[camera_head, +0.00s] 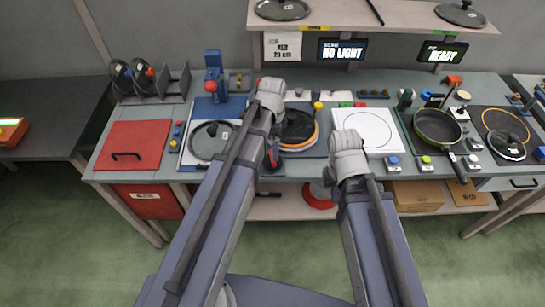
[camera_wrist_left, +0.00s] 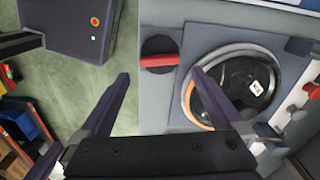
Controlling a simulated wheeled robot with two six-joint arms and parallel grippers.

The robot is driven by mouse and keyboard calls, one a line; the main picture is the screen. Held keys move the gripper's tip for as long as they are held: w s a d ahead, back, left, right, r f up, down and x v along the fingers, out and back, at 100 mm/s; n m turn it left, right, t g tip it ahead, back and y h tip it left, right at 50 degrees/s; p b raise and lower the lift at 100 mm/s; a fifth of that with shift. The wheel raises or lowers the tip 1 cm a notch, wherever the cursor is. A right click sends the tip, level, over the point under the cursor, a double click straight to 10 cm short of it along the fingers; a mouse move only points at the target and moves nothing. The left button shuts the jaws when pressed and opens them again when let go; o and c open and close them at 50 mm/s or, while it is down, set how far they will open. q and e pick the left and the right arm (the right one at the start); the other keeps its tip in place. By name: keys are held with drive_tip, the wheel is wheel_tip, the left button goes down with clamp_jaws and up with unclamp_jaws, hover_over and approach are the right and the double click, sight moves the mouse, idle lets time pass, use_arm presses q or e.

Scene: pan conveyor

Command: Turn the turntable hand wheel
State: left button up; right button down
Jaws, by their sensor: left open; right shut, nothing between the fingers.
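The turntable (camera_head: 313,141) carries a dark round pan and has an orange rim. It also shows in the left wrist view (camera_wrist_left: 187,98), with a white label on the dark pan. A dark round hand wheel with a red handle (camera_wrist_left: 160,61) sits beside it at the bench's front edge. In the head view my left gripper mostly hides the wheel. My left gripper (camera_wrist_left: 160,76) is open, its fingertips spread to either side of the red handle; contact cannot be told. My right gripper (camera_head: 331,178) is shut and empty, in front of the bench edge.
A white square plate (camera_head: 362,130) and a green pan (camera_head: 437,125) lie to the right on the bench. A lidded pan (camera_head: 209,140) and a red panel (camera_head: 135,143) are to the left. Signs hang above.

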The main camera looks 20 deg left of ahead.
use_arm(q)
wheel_tip(320, 180, down, 6)
drive_tip(key=b, duration=0.5)
drive_tip(key=shift+f, duration=0.15)
drive_tip(key=shift+c, duration=0.2)
drive_tip(key=c, duration=1.2)
